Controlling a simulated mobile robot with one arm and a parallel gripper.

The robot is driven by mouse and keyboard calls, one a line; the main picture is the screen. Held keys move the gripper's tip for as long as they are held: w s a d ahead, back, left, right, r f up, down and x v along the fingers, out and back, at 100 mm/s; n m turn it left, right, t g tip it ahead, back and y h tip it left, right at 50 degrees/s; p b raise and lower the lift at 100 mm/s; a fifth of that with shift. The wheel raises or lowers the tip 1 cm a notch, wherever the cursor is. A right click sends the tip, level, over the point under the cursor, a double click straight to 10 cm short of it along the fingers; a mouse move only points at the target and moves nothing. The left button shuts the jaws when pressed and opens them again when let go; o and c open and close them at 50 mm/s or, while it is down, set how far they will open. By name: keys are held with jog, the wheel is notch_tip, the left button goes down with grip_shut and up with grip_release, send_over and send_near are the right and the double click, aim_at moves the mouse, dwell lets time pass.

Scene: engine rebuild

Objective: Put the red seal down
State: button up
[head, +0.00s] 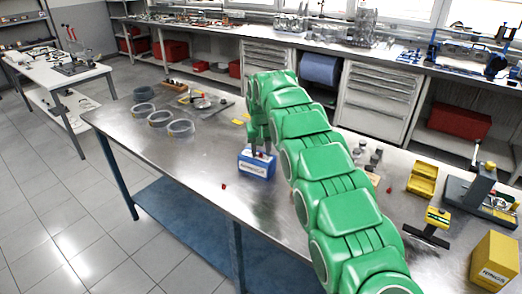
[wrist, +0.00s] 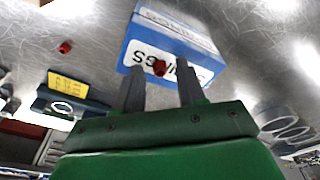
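My gripper (wrist: 160,65) is open above a blue and white box (wrist: 175,35) with a RINGS label. A small red seal (wrist: 159,67) shows between the fingertips in the wrist view, with a gap on both sides. It appears against the box label; I cannot tell whether it rests on the box. In the head view my gripper (head: 261,151) is over the box (head: 257,167), partly behind my green arm. A small red piece (head: 223,186) lies on the metal table left of the box. The wrist view shows another red piece (wrist: 65,47) on the table.
Several ring-shaped parts (head: 181,128) stand toward the table's far left. Yellow blocks (head: 422,180), a yellow box (head: 495,262) and a grey fixture (head: 480,195) are at right. Bare tabletop (head: 190,165) lies left of the blue box.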

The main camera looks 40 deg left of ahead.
notch_tip(320, 180, up, 12)
jog(key=s+d, duration=0.1)
dwell(0.8)
jog(key=shift+s+d+r, duration=0.1)
jog(key=shift+d, duration=0.1)
jog(key=w+d+r+m+h, duration=0.1)
jog(key=w+d+r+m, duration=0.15)
jog(key=d, duration=0.95)
jog(key=w+d+r+m, duration=0.1)
jog(key=d+r, duration=0.3)
jog(key=d, duration=0.7)
jog(key=s+d+r+m+g, duration=0.1)
jog(key=s+d, duration=0.2)
jog(key=d, duration=0.7)
jog(key=s+d+r+m, duration=0.1)
jog(key=s+d, duration=0.3)
jog(key=d, duration=0.5)
jog(key=s+d+f+m+g, duration=0.15)
jog(key=s+d+f, duration=0.25)
jog(key=s+d, duration=0.95)
jog(key=s+d+f, duration=0.2)
jog(key=s, duration=0.5)
jog(key=s+d+f+m, duration=0.1)
jog(key=s+d+f, duration=0.1)
jog(key=s, duration=0.5)
jog(key=s+d+f, duration=0.2)
jog(key=s+f, duration=0.2)
jog(key=s, duration=0.2)
jog(key=shift+s+d+m, duration=0.3)
jog(key=shift+s+m, duration=0.1)
